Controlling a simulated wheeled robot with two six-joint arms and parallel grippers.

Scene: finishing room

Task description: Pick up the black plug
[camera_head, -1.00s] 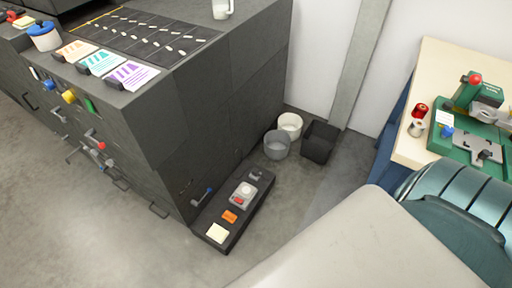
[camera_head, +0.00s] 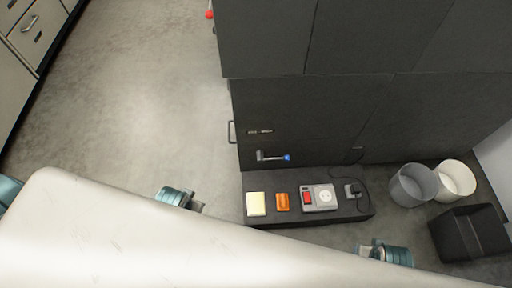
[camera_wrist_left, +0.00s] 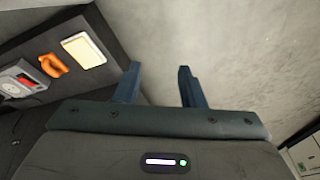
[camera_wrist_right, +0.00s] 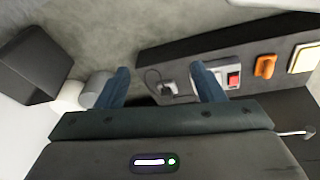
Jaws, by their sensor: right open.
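The black plug (camera_head: 352,190) lies at the right end of the low dark plinth (camera_head: 262,218), with a thin cord running from it up to the cabinet. It also shows small in the right wrist view (camera_wrist_right: 168,89), between my right fingers. A grey socket box (camera_head: 325,197) with a red switch lies left of it. My right gripper (camera_wrist_right: 160,68) is open and empty, apart from the plug; in the head view it shows just below the plinth's right end (camera_head: 368,250). My left gripper (camera_wrist_left: 159,69) is open and empty over the floor, left of the plinth in the head view (camera_head: 194,207).
An orange object (camera_head: 282,202) and a pale yellow pad (camera_head: 256,204) lie on the plinth. Above it, a blue-tipped lever (camera_head: 272,156) sticks out of the dark cabinet (camera_head: 330,120). A grey bin (camera_head: 412,186), white bin (camera_head: 457,180) and black bin (camera_head: 468,232) stand at the right.

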